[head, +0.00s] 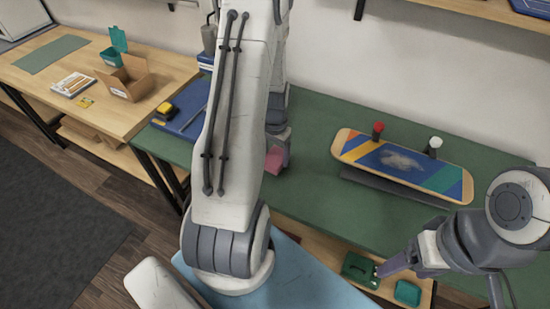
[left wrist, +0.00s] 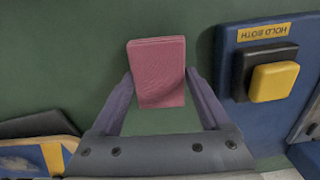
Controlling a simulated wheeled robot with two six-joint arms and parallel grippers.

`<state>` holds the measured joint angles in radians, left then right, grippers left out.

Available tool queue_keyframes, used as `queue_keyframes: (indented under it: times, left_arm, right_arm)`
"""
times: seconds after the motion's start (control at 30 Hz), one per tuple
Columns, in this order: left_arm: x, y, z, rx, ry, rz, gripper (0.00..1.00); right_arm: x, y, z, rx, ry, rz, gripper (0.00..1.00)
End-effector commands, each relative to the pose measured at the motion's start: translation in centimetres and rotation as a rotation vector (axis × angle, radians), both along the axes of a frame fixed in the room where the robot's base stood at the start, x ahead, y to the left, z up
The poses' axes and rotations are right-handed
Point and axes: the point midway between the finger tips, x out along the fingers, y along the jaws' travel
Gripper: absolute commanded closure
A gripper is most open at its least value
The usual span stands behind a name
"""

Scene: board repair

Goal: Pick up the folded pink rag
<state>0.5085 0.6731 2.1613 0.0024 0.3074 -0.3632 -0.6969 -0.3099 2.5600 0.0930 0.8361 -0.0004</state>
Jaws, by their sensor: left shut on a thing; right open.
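The folded pink rag (head: 275,160) shows in the head view just beside the end of my left arm, over the green table. In the left wrist view the rag (left wrist: 158,60) is a small upright-looking pink block between the two fingers. My left gripper (left wrist: 159,78) is shut on it, with one finger against each side. Whether the rag touches the table is hard to tell. My left arm hides part of the table and most of its own gripper in the head view. My right gripper (head: 382,269) is open and empty, low at the table's front edge.
A striped skateboard deck (head: 447,180) rests on a dark stand at the right, with red-topped and white-topped items by it. A yellow button box (head: 166,111) is on a blue panel at the left. Green bins (head: 407,293) sit below the front edge. The green table (head: 315,190) is clear mid-way.

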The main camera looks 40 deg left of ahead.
Motion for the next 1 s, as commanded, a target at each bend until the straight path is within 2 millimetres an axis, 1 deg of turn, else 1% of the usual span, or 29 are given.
queue_keyframes:
  times: [0.1,0.13,0.2,0.4,0.5,0.6,0.8,1.0]
  left_arm:
    - [0.2,0.1,2.3,0.004,-0.006,0.000,0.73]
    - [0.2,-0.2,2.8,0.004,-0.005,-0.003,0.73]
    - [0.7,-2.0,3.5,0.003,-0.004,-0.009,0.73]
    - [2.0,-6.4,6.2,0.003,-0.005,-0.009,0.73]
    - [2.5,-8.2,7.4,0.002,-0.004,-0.007,0.73]
    - [2.8,-9.6,8.3,0.001,-0.003,-0.004,0.73]
    - [3.2,-11.1,9.2,0.001,-0.001,-0.002,0.73]
    - [3.2,-11.2,9.3,0.001,0.000,0.001,0.73]
  right_arm:
    - [0.0,0.0,-0.1,0.000,0.000,0.000,0.30]
    - [0.0,0.0,-0.1,0.000,0.000,0.000,0.30]
    - [0.0,0.0,-0.3,0.000,0.000,0.000,0.30]
    - [0.0,0.0,-0.5,0.000,0.000,0.000,0.30]
    - [0.0,0.0,-0.5,0.000,0.000,0.000,0.30]
    - [0.0,0.0,-0.6,0.000,0.000,0.000,0.30]
    - [0.0,0.0,-0.6,0.000,0.000,0.000,0.30]
    - [0.0,0.0,-0.6,0.000,0.000,0.000,0.30]
